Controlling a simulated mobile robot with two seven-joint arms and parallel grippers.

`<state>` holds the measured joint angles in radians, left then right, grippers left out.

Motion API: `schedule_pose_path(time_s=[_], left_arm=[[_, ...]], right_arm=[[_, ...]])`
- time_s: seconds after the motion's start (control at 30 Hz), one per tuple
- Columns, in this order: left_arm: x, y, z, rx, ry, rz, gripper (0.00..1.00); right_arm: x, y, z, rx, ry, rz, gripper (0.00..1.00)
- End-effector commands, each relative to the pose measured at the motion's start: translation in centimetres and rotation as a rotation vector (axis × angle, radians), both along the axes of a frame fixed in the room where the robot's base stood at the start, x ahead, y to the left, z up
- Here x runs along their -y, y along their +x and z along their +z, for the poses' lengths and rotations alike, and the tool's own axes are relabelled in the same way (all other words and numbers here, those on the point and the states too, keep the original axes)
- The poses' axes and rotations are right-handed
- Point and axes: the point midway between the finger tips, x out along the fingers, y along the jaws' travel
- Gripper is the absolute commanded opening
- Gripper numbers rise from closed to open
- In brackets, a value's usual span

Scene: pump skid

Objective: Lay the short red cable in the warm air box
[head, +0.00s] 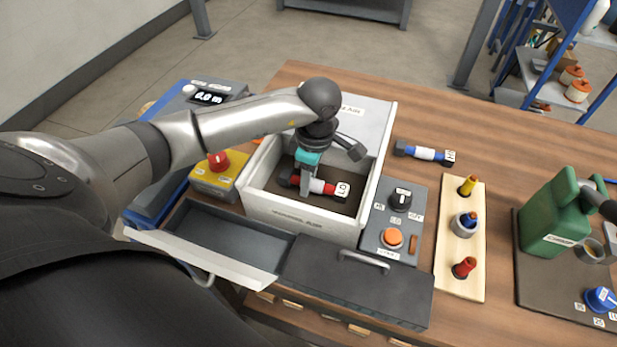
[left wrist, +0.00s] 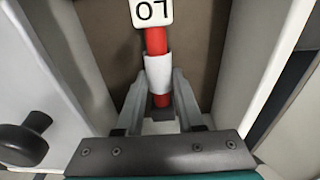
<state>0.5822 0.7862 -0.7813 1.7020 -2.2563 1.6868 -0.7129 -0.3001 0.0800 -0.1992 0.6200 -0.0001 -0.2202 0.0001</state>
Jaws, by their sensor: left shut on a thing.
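The short red cable (head: 327,187) has a white sleeve, dark ends and a white tag. It is inside the open warm air box (head: 300,222), a white box with a dark floor. My left gripper (head: 307,190) reaches down into the box and is shut on the cable at its white sleeve. The left wrist view shows the red cable (left wrist: 156,42) with its sleeve between the fingers (left wrist: 158,85). I cannot tell whether the cable touches the floor. My right gripper is not in view.
A blue cable (head: 425,153) lies on the wooden table right of the box. A grey control panel (head: 398,222) stands beside the box, and a plug board (head: 447,265) lies further right. An open drawer (head: 215,245) and a dark lidded case (head: 345,290) are in front.

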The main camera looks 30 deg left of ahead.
Motion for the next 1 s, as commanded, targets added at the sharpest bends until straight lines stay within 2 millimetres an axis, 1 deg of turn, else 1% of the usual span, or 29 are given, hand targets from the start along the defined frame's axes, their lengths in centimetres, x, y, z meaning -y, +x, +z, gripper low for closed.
schedule_pose_path(time_s=[0.3, 0.33, 0.63, 0.87, 1.0], left_arm=[[-0.01, 0.03, -0.18, 0.001, 0.0, 0.0, 0.0], [-0.01, 0.03, -0.18, 0.001, 0.0, 0.0, 0.38], [0.0, 0.02, -0.19, 0.001, 0.0, 0.0, 0.72], [0.0, 0.0, -0.2, 0.0, 0.0, 0.0, 0.72], [0.07, 0.08, 0.57, 0.002, -0.001, -0.001, 0.72]], right_arm=[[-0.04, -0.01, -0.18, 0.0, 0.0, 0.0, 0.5], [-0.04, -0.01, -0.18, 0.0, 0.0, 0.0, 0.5], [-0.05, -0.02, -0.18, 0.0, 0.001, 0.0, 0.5], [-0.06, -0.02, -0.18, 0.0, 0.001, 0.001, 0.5], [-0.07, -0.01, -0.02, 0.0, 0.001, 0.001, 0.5]])
